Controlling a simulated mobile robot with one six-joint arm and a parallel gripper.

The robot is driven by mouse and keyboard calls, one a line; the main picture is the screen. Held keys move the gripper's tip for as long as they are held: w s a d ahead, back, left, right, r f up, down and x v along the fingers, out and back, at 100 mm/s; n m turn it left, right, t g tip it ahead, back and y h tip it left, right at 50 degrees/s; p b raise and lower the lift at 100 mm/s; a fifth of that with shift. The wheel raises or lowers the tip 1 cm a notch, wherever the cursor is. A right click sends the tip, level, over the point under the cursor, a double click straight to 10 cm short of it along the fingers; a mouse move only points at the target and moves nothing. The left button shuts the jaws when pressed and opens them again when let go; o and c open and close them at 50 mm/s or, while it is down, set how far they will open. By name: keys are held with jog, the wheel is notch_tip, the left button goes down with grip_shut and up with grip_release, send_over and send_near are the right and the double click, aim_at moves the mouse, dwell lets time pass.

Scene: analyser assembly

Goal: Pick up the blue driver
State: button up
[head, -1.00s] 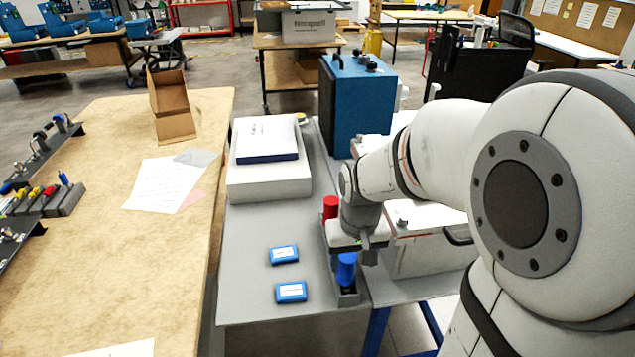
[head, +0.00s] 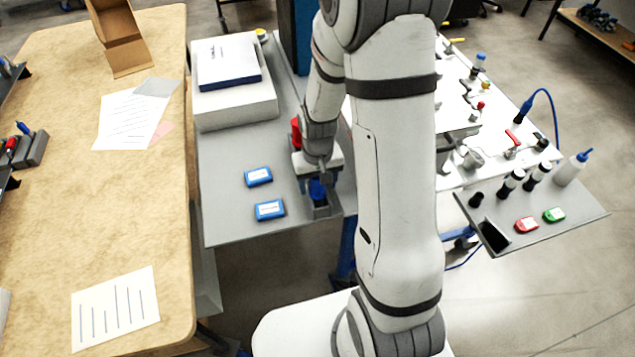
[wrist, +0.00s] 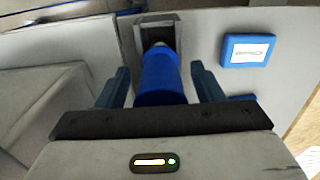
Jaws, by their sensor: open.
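The blue driver (wrist: 162,80) stands in a grey holder (wrist: 155,25) in the wrist view, its blue handle toward me. My gripper (wrist: 162,85) is open, with one finger on each side of the blue handle and a gap showing on both sides. In the head view the blue driver (head: 317,190) shows in the holder near the front right corner of the grey table, just below my gripper (head: 318,172). A red handle (head: 296,133) shows behind the gripper at the holder's far end. The driver's lower part is hidden in the holder.
Two blue labelled boxes (head: 258,177) (head: 270,210) lie on the grey table (head: 225,225) left of the holder; one also shows in the wrist view (wrist: 248,50). A white box (head: 235,103) stands behind them. A white bench and a grey shelf (head: 545,232) are at right.

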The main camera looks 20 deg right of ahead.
jog(key=shift+f, duration=0.5)
jog(key=shift+c, duration=0.5)
grip_shut()
